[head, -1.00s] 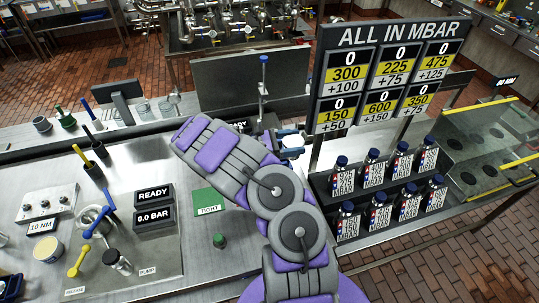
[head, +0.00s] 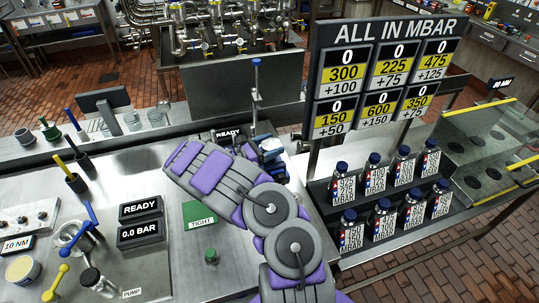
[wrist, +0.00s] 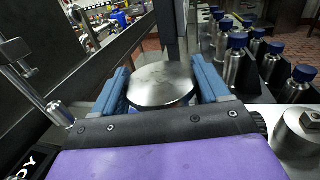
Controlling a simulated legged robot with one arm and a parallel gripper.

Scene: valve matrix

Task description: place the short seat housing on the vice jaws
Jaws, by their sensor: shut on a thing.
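My gripper (wrist: 162,88) shows blue fingers on both sides of a round steel piece with a flat, shiny top. This piece looks like the short seat housing (wrist: 160,84), and the fingers are shut on it. In the head view my gripper (head: 270,150) is beyond my purple and grey forearm, near the back edge of the bench.
A tall post (head: 255,85) stands just behind my gripper. A READY sign (head: 228,134) is close to its left. The bottle rack (head: 400,225) and the ALL IN MBAR board (head: 385,75) stand to the right. A steel cylinder (wrist: 303,135) is right of my gripper.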

